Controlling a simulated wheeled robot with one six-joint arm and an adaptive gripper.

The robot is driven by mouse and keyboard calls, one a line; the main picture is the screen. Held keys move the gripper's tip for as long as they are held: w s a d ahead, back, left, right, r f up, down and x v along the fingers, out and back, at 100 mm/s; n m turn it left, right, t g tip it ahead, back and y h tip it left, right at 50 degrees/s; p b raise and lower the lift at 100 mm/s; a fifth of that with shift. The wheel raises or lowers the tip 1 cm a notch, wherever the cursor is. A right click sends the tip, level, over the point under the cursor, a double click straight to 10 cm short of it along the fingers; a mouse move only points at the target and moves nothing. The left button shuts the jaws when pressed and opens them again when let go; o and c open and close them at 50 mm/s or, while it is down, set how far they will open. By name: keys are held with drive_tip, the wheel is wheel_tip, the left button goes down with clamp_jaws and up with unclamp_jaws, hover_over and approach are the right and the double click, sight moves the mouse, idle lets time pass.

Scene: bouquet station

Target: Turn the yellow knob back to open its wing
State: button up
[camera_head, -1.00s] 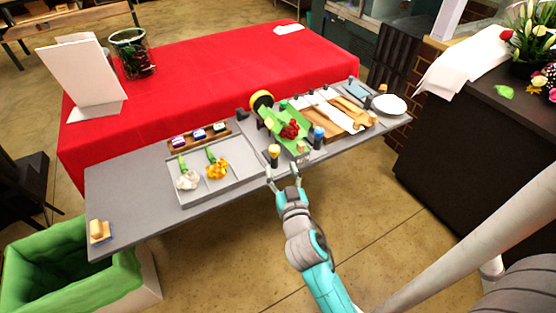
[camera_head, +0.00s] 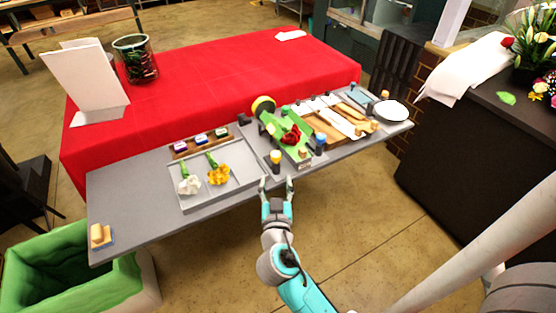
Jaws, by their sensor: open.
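The yellow knob (camera_head: 276,155) stands on a dark post at the front edge of the grey bench, left of a blue-topped knob (camera_head: 319,133). Behind them is a green wrapping station (camera_head: 303,151) with red flowers (camera_head: 291,135) lying on it. Green wing-like sheet (camera_head: 272,124) shows at its back left; its exact angle is hard to tell. My gripper (camera_head: 276,183) is open and empty just in front of the yellow knob, fingers pointing at it, with a small gap in the picture.
A grey tray (camera_head: 240,181) with white and yellow flowers lies left of the knob. A yellow-ended roll (camera_head: 263,105) stands behind the station. Wooden boards (camera_head: 330,131) and a white plate (camera_head: 391,111) are to the right. The floor in front is clear.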

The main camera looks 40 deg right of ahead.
sight(276, 159)
drive_tip(key=shift+m+g+h, duration=0.5)
drive_tip(key=shift+m+h, duration=0.3)
drive_tip(key=x, duration=0.7)
drive_tip(key=r+x, duration=0.1)
drive_tip(key=x, duration=0.2)
drive_tip(key=shift+w+a, duration=0.15)
drive_tip(key=shift+w, duration=0.35)
clamp_jaws()
drive_tip(key=shift+f, duration=0.1)
